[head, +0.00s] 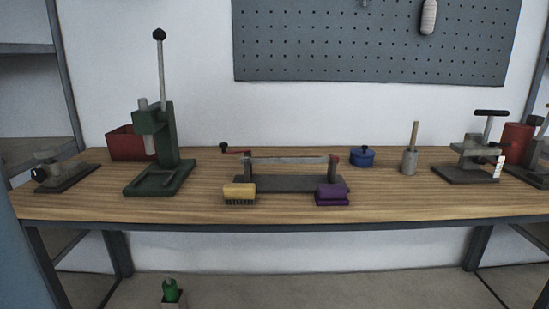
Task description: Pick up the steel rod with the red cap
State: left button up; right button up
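A grey steel rod (290,160) lies level across a low dark stand (275,184) in the middle of the workbench. A small red end, which looks like the cap (334,159), shows at the rod's right end. The right end sits close to the stand's right upright, and I cannot tell exactly how it is held there. Neither of my grippers is in view.
A yellow brush (239,191) and a purple block (331,191) sit before the stand. A red-armed crank (235,150) is at its left end. A green press (168,145) stands left; a blue pot (362,156), a mallet (410,160) and a clamp (475,160) stand right.

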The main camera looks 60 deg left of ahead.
aim_at(253, 160)
jog(key=u, duration=1.55)
